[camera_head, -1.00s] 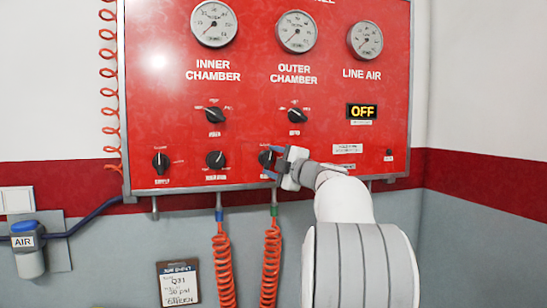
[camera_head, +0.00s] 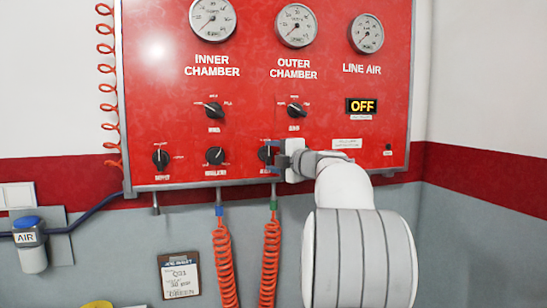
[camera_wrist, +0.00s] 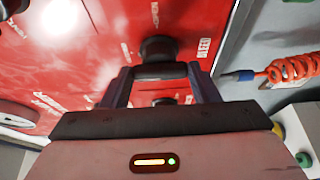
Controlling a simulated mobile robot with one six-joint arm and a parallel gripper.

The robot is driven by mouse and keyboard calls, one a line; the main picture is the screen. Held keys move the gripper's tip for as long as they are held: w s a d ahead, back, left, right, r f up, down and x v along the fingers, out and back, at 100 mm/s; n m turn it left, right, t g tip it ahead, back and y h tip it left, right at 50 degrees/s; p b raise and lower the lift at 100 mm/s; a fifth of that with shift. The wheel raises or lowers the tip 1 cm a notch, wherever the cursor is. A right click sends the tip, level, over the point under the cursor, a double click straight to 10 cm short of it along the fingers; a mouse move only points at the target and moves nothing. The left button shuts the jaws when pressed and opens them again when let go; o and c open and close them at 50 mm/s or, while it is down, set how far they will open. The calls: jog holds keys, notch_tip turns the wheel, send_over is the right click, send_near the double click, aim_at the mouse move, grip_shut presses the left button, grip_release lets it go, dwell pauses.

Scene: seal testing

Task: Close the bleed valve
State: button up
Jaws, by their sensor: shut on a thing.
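The bleed valve is a black knob (camera_wrist: 158,48) on the red panel, beside the word BLEED in the wrist view. In the head view the knob (camera_head: 264,154) is at the lower middle of the panel, partly hidden by my gripper (camera_head: 269,156). In the wrist view my gripper (camera_wrist: 160,74) has its two dark blue fingers on either side of the knob, shut on it. The knob's pointer direction is not clear behind the fingers.
The regulator knob (camera_head: 215,156) and supply knob (camera_head: 160,158) are to the left in the same row. Two selector knobs (camera_head: 213,110) (camera_head: 295,111) sit above. The display (camera_head: 361,106) reads OFF. Orange coiled hoses (camera_head: 271,262) hang below the panel.

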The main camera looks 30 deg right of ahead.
jog(key=o, duration=1)
jog(key=s+b, duration=0.1)
jog(key=s, duration=0.1)
jog(key=s+b, duration=0.1)
jog(key=s, duration=0.2)
jog(key=s+d, duration=0.1)
jog(key=s, duration=0.1)
jog(key=shift+s+b, duration=0.35)
jog(key=shift+b, duration=0.05)
